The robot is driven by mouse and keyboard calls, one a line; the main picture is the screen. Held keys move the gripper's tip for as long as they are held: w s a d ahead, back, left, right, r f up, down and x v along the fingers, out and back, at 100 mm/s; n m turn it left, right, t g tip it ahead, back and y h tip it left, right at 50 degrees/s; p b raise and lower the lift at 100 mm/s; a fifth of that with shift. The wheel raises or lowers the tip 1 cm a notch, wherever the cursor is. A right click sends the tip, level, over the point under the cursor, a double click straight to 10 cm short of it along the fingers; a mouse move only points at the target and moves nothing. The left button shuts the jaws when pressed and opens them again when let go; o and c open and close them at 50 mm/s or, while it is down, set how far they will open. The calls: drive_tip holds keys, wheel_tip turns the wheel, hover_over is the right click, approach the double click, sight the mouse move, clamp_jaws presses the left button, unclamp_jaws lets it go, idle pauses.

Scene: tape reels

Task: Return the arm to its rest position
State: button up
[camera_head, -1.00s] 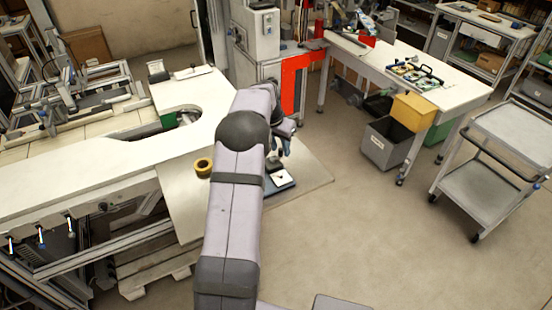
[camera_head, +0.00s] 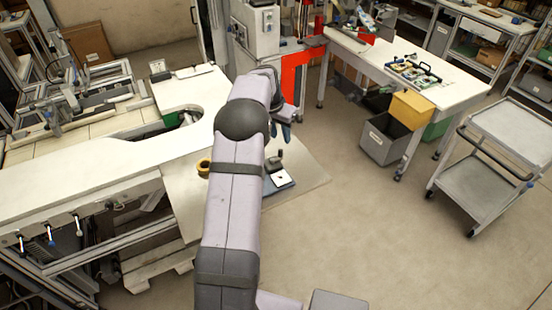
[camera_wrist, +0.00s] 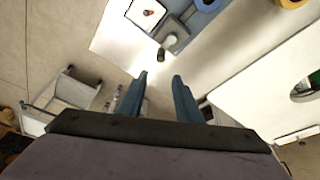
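My gripper (camera_wrist: 160,76) shows in the wrist view as two blue fingers with a clear gap and nothing between them. In the head view it is partly hidden behind my arm, above and beyond a blue tray (camera_head: 284,187). The tray lies on the metal sheet by the white table and carries a white card (camera_head: 280,176) with a dark mark. A dark object (camera_head: 273,163) stands at the tray's far end; it also shows in the wrist view (camera_wrist: 161,55), beyond the fingertips. A yellow tape reel (camera_head: 204,167) lies left of my arm.
The white table (camera_head: 100,185) with a cutout lies left. A workbench (camera_head: 455,95) stands at the right, with yellow and grey bins (camera_head: 385,140) below its edge. A grey cart (camera_head: 490,150) is farther right. The floor between is clear.

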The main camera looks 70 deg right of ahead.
drive_tip(key=w+a+n+t+b, duration=0.1)
drive_tip(key=w+a+n, duration=0.4)
drive_tip(key=w+a, duration=0.95)
drive_tip(key=w+a+n+y+b, duration=0.1)
drive_tip(key=w+a+n, duration=0.2)
drive_tip(key=w+a, duration=0.3)
drive_tip(key=w+a+n+y, duration=0.1)
drive_tip(key=w+a+n, duration=0.15)
drive_tip(key=a, duration=0.55)
drive_tip(key=a+f+n+b, duration=0.2)
drive_tip(key=a+n, duration=0.3)
drive_tip(key=a, duration=1.2)
drive_tip(key=s+a+f+n, duration=0.1)
drive_tip(key=s+a+n, duration=0.1)
drive_tip(key=s+a, duration=0.3)
drive_tip(key=s+a+f+n+y, duration=0.1)
drive_tip(key=s+a+f+n, duration=0.1)
drive_tip(key=s+a, duration=0.3)
drive_tip(key=a+n, duration=0.1)
drive_tip(key=a, duration=0.3)
drive_tip(key=shift+a+f+n+b, duration=0.15)
drive_tip(key=shift+a+n+b, duration=0.1)
drive_tip(key=shift+n+b, duration=0.1)
